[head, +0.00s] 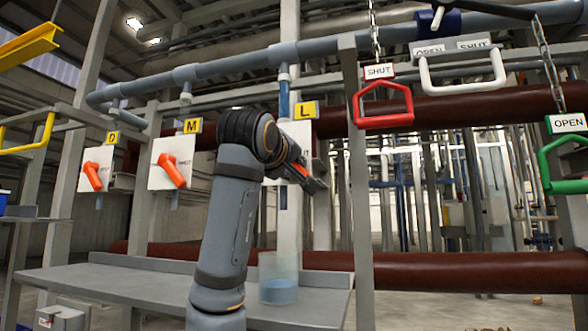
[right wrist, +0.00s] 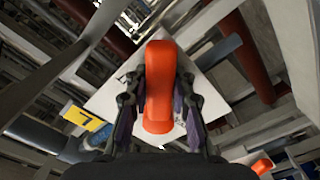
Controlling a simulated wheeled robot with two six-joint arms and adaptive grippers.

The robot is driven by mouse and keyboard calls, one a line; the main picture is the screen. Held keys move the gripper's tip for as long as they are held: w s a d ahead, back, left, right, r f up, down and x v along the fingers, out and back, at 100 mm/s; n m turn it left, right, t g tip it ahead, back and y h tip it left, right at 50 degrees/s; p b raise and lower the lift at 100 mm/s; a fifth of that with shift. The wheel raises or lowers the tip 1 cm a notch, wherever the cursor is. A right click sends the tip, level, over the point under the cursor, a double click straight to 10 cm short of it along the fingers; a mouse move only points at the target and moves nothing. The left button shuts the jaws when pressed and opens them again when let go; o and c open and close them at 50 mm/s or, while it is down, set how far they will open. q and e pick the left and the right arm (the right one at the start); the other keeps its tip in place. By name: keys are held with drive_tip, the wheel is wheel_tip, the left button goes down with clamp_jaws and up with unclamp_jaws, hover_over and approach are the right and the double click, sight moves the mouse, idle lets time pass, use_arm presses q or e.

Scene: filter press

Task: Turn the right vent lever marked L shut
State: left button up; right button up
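The vent marked L has a yellow tag (head: 306,111) on a white plate (head: 301,133) in the head view. My right arm and gripper (head: 314,183) cover most of that plate. In the right wrist view the orange lever (right wrist: 160,85) stands out from the white plate, with the L tag (right wrist: 84,119) at left. My right gripper (right wrist: 161,100) has one finger on each side of the lever. The fingers look open around it, with narrow gaps; contact is not clear. My left gripper is not in view.
Orange levers M (head: 172,170) and D (head: 93,176) are on plates to the left. A red SHUT handle (head: 384,106), a white handle (head: 462,78) and a green OPEN handle (head: 562,160) hang at right. A clear cup with blue contents (head: 279,283) stands on the grey shelf (head: 120,285).

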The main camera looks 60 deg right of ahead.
drive_tip(key=o, duration=0.5)
drive_tip(key=shift+a, duration=0.1)
drive_tip(key=shift+a, duration=0.1)
drive_tip(key=v, duration=1.1)
drive_tip(key=shift+s+a, duration=0.2)
drive_tip(key=shift+a, duration=0.15)
